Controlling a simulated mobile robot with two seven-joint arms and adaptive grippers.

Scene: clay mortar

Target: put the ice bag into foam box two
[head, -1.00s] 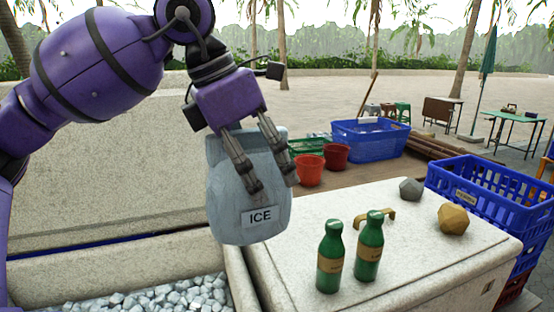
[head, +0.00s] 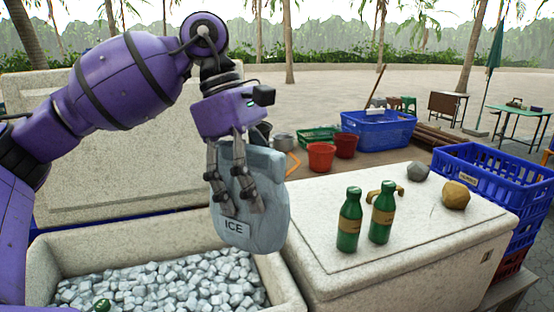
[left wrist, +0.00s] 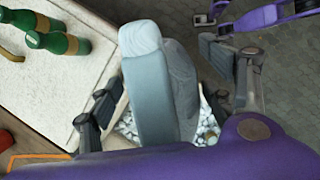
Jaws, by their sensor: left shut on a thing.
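The ice bag (head: 262,195), pale grey-blue with an ICE label, hangs tilted in my left gripper (head: 243,207). The gripper is shut on it, and the bag also shows between the fingers in the left wrist view (left wrist: 150,95). The bag is above the right end of an open foam box (head: 285,278) filled with ice cubes (head: 165,280). A closed foam box (head: 330,262) stands to the right. I see no number on either box. In the left wrist view a purple arm at the top right, apparently my right one, ends in a small dark gripper (left wrist: 208,17).
Two green bottles (head: 349,220) (head: 382,212), a grey rock (head: 418,171) and a yellow-brown rock (head: 456,194) sit on the closed lid beside its handle (head: 375,191). Blue crates (head: 490,180) stand at the right. Red buckets (head: 320,157) and a blue tub (head: 380,130) are behind.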

